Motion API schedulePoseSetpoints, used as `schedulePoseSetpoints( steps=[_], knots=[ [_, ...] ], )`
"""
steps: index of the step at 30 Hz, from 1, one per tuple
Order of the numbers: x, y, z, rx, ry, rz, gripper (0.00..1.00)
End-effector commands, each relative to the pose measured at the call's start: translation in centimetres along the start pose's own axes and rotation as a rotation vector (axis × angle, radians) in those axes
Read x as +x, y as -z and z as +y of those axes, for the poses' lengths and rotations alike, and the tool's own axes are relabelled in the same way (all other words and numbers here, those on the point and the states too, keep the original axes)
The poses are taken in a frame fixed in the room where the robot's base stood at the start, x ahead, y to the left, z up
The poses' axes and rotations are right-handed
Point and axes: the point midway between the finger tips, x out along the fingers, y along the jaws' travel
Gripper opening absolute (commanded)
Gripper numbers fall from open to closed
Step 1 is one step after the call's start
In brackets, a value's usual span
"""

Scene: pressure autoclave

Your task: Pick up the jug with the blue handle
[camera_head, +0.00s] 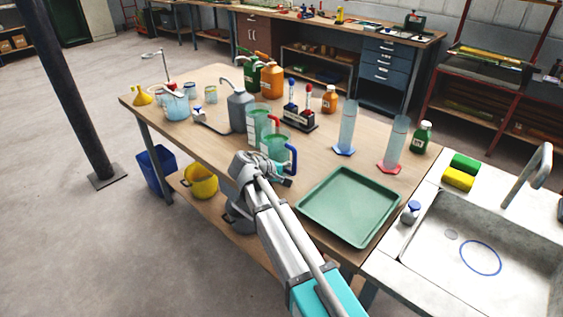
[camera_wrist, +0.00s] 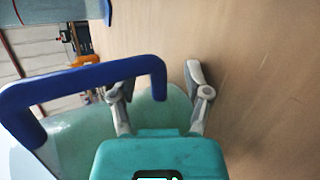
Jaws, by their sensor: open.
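The jug with the blue handle (camera_head: 272,145) is translucent green and stands on the wooden table, left of the green tray. Its blue handle (camera_head: 291,158) faces right. In the wrist view the blue handle (camera_wrist: 85,78) fills the left half, with the green jug body (camera_wrist: 75,140) below it. My gripper (camera_head: 284,179) is low beside the jug, partly hiding its base. In the wrist view my gripper (camera_wrist: 157,85) is open, and one end of the handle appears between its fingers. I cannot tell whether they touch it.
A similar jug with a red handle (camera_head: 257,118) stands right behind. A grey bottle (camera_head: 237,113) is to the left. The green tray (camera_head: 352,239) lies to the right, with two cylinders (camera_head: 346,130) (camera_head: 395,145) beyond it.

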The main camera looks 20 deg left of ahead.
Motion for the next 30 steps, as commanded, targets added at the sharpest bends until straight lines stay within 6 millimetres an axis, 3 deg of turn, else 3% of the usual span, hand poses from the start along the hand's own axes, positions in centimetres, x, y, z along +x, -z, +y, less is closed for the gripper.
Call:
schedulePoseSetpoints(
  steps=[17,27,30],
  knots=[
    [0.10,0.00,0.02,0.000,0.000,0.000,0.62],
    [0.11,-0.01,0.02,0.000,0.000,0.000,0.01],
    [0.11,-0.01,0.01,0.000,0.000,0.000,0.00]
  ],
)
